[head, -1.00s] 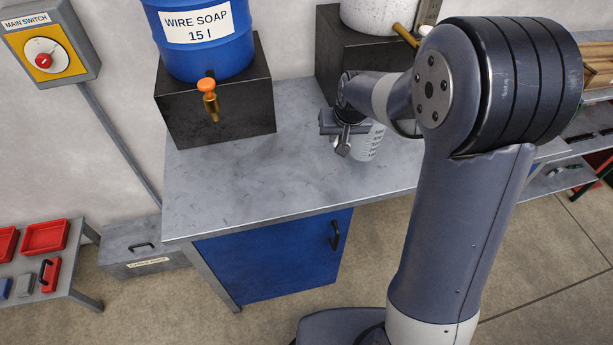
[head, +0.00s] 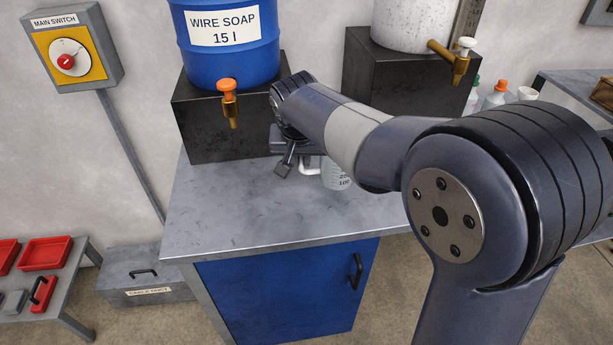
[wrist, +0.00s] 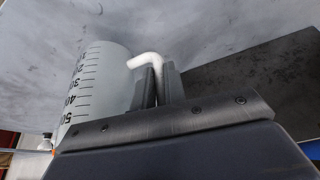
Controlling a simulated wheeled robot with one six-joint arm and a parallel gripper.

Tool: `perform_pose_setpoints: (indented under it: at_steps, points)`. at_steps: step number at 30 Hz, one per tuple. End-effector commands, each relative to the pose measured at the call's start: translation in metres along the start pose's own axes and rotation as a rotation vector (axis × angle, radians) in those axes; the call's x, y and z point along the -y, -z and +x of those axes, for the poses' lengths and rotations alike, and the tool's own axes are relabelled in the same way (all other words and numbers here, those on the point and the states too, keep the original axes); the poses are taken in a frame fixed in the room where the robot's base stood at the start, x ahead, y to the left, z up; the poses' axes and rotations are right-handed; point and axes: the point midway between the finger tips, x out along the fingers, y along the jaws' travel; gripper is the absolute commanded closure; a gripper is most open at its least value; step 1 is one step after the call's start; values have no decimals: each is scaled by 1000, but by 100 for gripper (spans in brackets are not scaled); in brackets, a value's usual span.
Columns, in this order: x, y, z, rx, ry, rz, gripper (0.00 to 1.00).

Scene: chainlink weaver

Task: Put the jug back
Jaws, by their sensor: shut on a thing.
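The jug (head: 338,176) is a translucent measuring jug with black graduation marks. In the head view it shows partly, at the grey cabinet top, behind my arm. In the wrist view the jug (wrist: 97,85) is at the left, with its white handle (wrist: 146,61) reaching to my gripper (wrist: 160,80). My gripper is shut on the handle. In the head view my gripper (head: 294,160) is left of the jug, in front of the black blocks. I cannot tell whether the jug touches the cabinet top.
A blue wire soap drum (head: 228,50) with an orange-handled tap (head: 229,98) stands on a black block (head: 190,125) at left. A white speckled drum (head: 412,22) with a tap (head: 452,60) stands on another block (head: 400,90). The cabinet top (head: 230,215) is clear in front.

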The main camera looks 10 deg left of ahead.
Motion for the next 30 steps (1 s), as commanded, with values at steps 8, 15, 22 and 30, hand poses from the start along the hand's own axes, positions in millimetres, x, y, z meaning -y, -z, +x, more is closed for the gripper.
perform_pose_setpoints:
  at_steps: [8, 15, 22, 30]
  points:
    - [0, -12, 27, 3, -1, -1, 100]
    - [0, -17, 39, 0, 1, 0, 100]
    - [0, -18, 42, 0, 1, 0, 87]
    - [0, -18, 41, 1, 1, 0, 66]
